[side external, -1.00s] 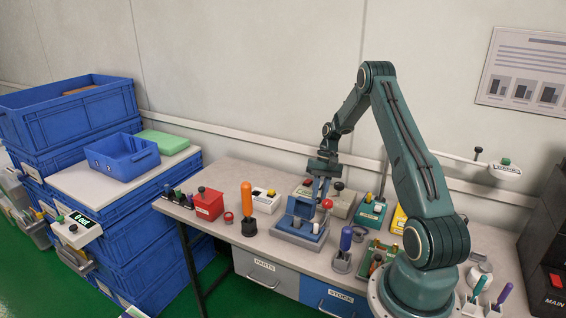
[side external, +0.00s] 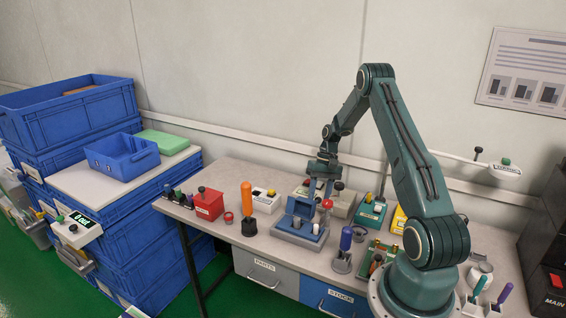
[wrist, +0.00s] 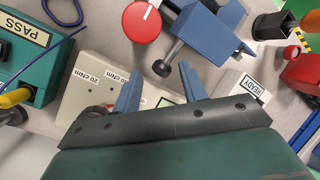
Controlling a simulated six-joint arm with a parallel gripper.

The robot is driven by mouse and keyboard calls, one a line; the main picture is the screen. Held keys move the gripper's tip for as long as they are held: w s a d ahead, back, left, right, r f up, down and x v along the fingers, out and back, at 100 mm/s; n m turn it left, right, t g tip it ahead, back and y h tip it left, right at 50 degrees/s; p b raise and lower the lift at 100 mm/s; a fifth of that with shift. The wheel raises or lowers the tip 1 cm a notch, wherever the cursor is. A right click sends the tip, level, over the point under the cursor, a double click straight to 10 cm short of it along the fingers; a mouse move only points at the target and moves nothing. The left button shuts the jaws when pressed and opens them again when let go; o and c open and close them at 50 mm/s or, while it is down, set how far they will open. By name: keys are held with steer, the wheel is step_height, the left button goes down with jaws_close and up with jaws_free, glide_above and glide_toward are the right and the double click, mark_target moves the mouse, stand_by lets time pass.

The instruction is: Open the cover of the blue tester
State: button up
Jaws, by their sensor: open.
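The blue tester (side external: 299,238) stands on the bench below my gripper in the side view. A blue panel, seemingly its cover (side external: 300,207), stands raised above the base, with a small pale part in front of it. In the wrist view, part of the blue tester (wrist: 203,28) shows at the top, beyond my fingers. My gripper (side external: 322,192) is just above and behind the raised panel; I cannot tell from the side whether they touch.
A red knob (wrist: 141,22) and a beige tester (wrist: 90,85) lie close to my fingers in the wrist view. An orange-handled tool (side external: 247,203) and a red box (side external: 208,204) stand to the left. A blue-handled tool (side external: 345,240) and a green tester (side external: 371,214) stand to the right.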

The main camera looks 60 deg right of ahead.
steer(key=shift+r, duration=0.15)
steer(key=v, duration=1.3)
steer(key=shift+d+r, duration=0.15)
steer(key=w+a+r+n+t+h, duration=0.1)
steer(key=w+a+r+n, duration=0.1)
steer(key=a+r, duration=0.9)
steer(key=w+a+r+n+t+h, duration=0.15)
steer(key=a+r, duration=0.55)
steer(key=a, duration=0.7)
steer(key=s+a+r+n+t+h, duration=0.1)
steer(key=s+a+r+n, duration=0.2)
steer(key=s+a, duration=0.7)
steer(key=s+a+f+n+t, duration=0.2)
steer(key=s+a+f, duration=0.1)
steer(key=s, duration=0.5)
steer(key=shift+s+a+h, duration=0.2)
steer(key=shift+a+h, duration=0.25)
steer(key=shift+a, duration=0.25)
